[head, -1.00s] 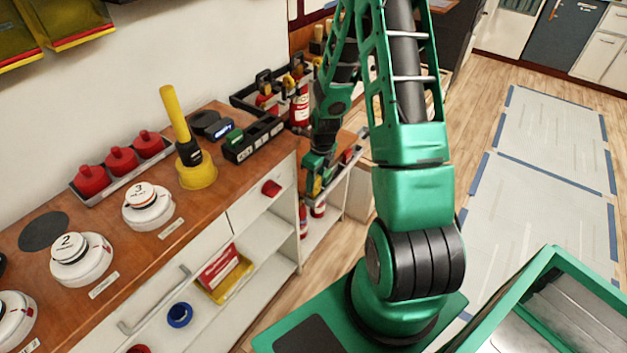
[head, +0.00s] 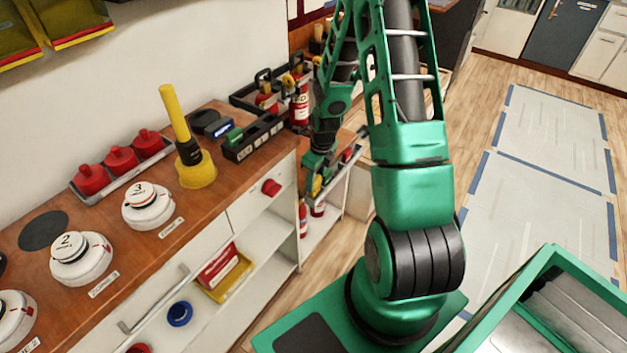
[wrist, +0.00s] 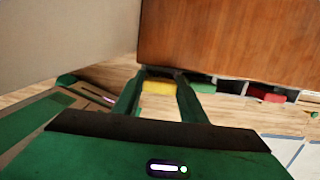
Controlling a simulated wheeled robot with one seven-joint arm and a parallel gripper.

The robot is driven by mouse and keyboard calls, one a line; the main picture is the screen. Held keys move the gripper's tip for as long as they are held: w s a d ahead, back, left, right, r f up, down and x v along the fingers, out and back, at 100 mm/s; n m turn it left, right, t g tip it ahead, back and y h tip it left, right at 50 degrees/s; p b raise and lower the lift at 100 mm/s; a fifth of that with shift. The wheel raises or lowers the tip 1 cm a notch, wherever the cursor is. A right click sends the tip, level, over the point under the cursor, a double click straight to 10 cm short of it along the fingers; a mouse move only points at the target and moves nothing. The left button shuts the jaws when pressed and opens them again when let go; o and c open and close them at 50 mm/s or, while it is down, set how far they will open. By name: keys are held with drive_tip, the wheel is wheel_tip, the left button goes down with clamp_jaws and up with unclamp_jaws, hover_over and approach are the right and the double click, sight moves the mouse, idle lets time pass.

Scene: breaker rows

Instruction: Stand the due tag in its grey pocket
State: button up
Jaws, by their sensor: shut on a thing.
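My gripper (wrist: 160,98) is shut on a small yellow piece (wrist: 158,87), which looks like the due tag. It sits between the green fingertips, and no writing on it can be read. In the head view my gripper (head: 316,186) hangs low in front of the far cabinet, below its wooden top, with the yellow showing. A row of pale, green, dark and red pieces (wrist: 235,90) runs along below the wooden edge in the wrist view, right of the held piece and apart from it. I cannot tell which part is the grey pocket.
The wooden counter (head: 225,115) carries white round detectors, a yellow plunger-like tool (head: 198,168) and a black tray (head: 252,138). Red extinguishers (head: 299,108) stand behind my wrist. The wooden top (wrist: 230,40) fills much of the wrist view. Floor at right is open.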

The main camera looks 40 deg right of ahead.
drive_tip(key=shift+f, duration=1.4)
idle(0.5)
drive_tip(key=o, duration=1.1)
wheel_tip(320, 180, up, 11)
drive_tip(key=s, duration=0.1)
drive_tip(key=shift+d+f, duration=0.15)
drive_tip(key=shift+d, duration=0.15)
drive_tip(key=shift+s, duration=0.15)
drive_tip(key=s+d+r+n+h, duration=0.1)
drive_tip(key=s+r+n, duration=0.5)
drive_tip(key=r+n, duration=0.3)
drive_tip(key=s+a+r+n, duration=0.2)
drive_tip(key=s+r+n, duration=0.5)
drive_tip(key=s, duration=0.3)
drive_tip(key=s+a+r+n+g, duration=0.1)
drive_tip(key=s+a+r+n, duration=0.1)
drive_tip(key=s+r+n, duration=0.5)
drive_tip(key=s+n, duration=0.2)
drive_tip(key=s, duration=0.2)
drive_tip(key=shift+a+r+n+y, duration=0.25)
drive_tip(key=shift+a+n+y, duration=0.15)
